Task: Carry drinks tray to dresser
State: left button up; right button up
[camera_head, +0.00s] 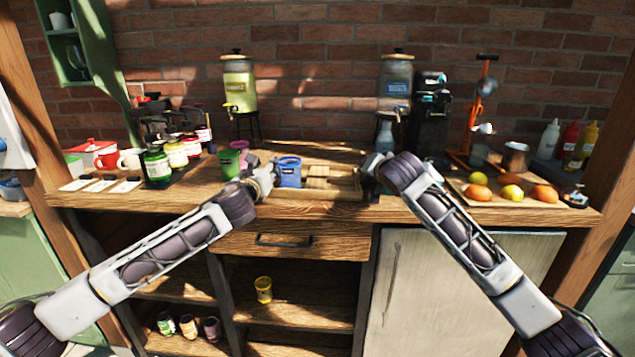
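The dresser (295,205) is a long wooden counter against the brick wall. A low wooden slatted piece (330,178), apparently the drinks tray, is at dresser-top level between my two grippers. A blue cup (288,172) stands at its left part. A green cup (229,164) and a purple one behind it are just left of my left gripper. My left gripper (263,177) is at the left side of the wooden piece, beside the blue cup. My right gripper (369,178) is at its right side. The fingers of both are too small and hidden to tell open from shut.
Jars (157,167) and mugs crowd the dresser's left. Two drink dispensers (239,85) stand at the back. A black machine (430,115), an orange press (478,115) and a fruit board (500,187) fill the right. A yellow cup (263,289) is on the shelf below.

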pick_arm(q)
jog(key=c, duration=0.4)
pick_arm(e)
grip_shut()
pick_arm(q)
grip_shut()
pick_arm(e)
jog(key=shift+d, duration=0.1)
pick_arm(q)
jog(key=shift+a, duration=0.1)
